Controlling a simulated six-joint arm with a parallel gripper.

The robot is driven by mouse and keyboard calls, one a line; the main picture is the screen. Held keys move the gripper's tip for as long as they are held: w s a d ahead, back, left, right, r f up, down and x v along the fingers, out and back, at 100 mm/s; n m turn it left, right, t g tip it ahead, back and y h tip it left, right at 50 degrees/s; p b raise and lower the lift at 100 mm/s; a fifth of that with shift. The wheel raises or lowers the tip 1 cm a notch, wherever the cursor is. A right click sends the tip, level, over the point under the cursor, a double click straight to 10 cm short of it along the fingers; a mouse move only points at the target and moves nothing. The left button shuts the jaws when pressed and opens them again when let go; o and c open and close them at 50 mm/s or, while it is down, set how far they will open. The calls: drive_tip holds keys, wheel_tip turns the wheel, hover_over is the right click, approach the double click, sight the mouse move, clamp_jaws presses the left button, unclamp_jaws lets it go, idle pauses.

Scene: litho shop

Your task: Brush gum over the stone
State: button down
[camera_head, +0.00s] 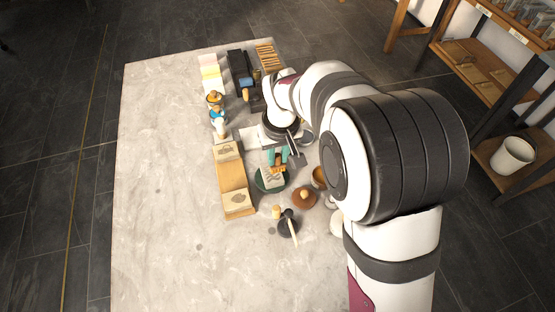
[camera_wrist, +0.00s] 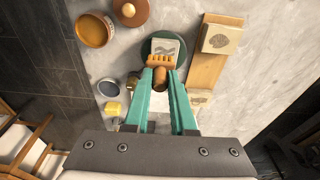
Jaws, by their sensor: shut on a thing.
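My gripper (camera_wrist: 160,70) has teal fingers, shut on a brush (camera_wrist: 159,80) with a stubby wooden handle and an orange-brown head. In the head view the brush (camera_head: 279,169) shows just below my gripper (camera_head: 278,160). The pale stone (camera_wrist: 170,47) bears a grey wavy drawing and lies on a round dark green base (camera_wrist: 147,47). The stone also shows in the head view (camera_head: 270,179). The brush head is at the stone's near edge and overlaps it in the wrist view; I cannot tell whether it touches. A bowl of amber liquid (camera_wrist: 94,31) stands to the left.
A brown round thing with a knob (camera_head: 304,198), a grey-filled bowl (camera_wrist: 107,88) and a yellow block (camera_wrist: 112,108) stand nearby. The marble table (camera_head: 165,200) is clear at left.

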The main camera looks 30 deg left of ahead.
sight(280, 156)
drive_tip(key=shift+r, duration=1.55)
drive_tip(key=shift+w+d+r, duration=0.15)
drive_tip(key=shift+d, duration=0.1)
drive_tip(key=d+r+m, duration=0.4)
drive_tip(key=d+r, duration=0.2)
drive_tip(key=d, duration=0.9)
drive_tip(key=w+d+r+m+h, duration=0.1)
drive_tip(key=d+r+m, duration=0.4)
drive_tip(key=d, duration=1)
wheel_tip(280, 156, up, 2)
drive_tip(key=shift+r+t, duration=0.1)
drive_tip(key=shift+t, duration=0.2)
drive_tip(key=shift+w, duration=0.1)
